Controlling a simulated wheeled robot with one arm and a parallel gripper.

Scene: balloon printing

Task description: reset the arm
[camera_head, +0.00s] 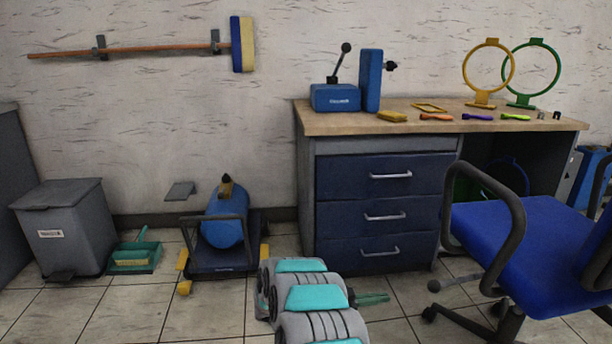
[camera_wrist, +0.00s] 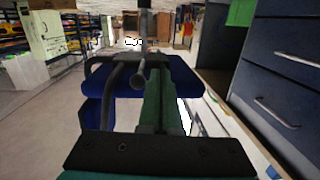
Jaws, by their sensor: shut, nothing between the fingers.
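My arm, grey with turquoise panels, reaches up from the bottom centre of the head view. My gripper (camera_head: 374,298) shows there as green fingers pointing right, low in front of the desk drawers. In the wrist view my gripper (camera_wrist: 165,98) is shut and empty, its green fingers together. The blue office chair (camera_head: 535,245) is to the right of the gripper in the head view. In the wrist view the chair (camera_wrist: 100,85) lies beyond the fingers. I cannot tell the gap between them.
The desk (camera_head: 450,120) holds a blue device (camera_head: 336,97), two ring stands and several small coloured items. A blue tank (camera_head: 222,218), a green dustpan (camera_head: 134,256) and a grey bin (camera_head: 68,225) stand left.

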